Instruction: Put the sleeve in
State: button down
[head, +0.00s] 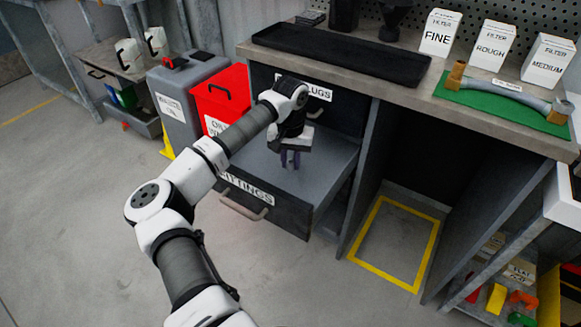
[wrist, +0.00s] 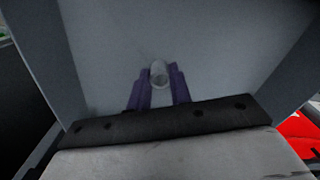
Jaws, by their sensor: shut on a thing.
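My gripper (head: 290,159) points down into the open drawer labelled "FITTINGS" (head: 245,189). In the wrist view my gripper (wrist: 159,80) has its two purple fingers shut on a small pale grey cylinder, the sleeve (wrist: 159,72). The round end of the sleeve shows between the fingertips. The grey drawer floor lies behind it; I cannot tell whether the sleeve touches it. In the head view the sleeve is too small to make out.
A drawer labelled "PLUGS" (head: 318,92) is above the open one. A red bin (head: 221,98) and a grey bin (head: 184,92) stand to the left. The bench top holds a black tray (head: 340,52), filter boxes (head: 494,52) and a hose on a green mat (head: 505,103).

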aim_at(290, 162)
jog(key=shift+f, duration=1.45)
jog(key=shift+f, duration=0.15)
jog(key=c, duration=1.3)
grip_release()
notch_tip(290, 162, up, 12)
jog(key=shift+r+p, duration=0.2)
jog(key=shift+p, duration=0.15)
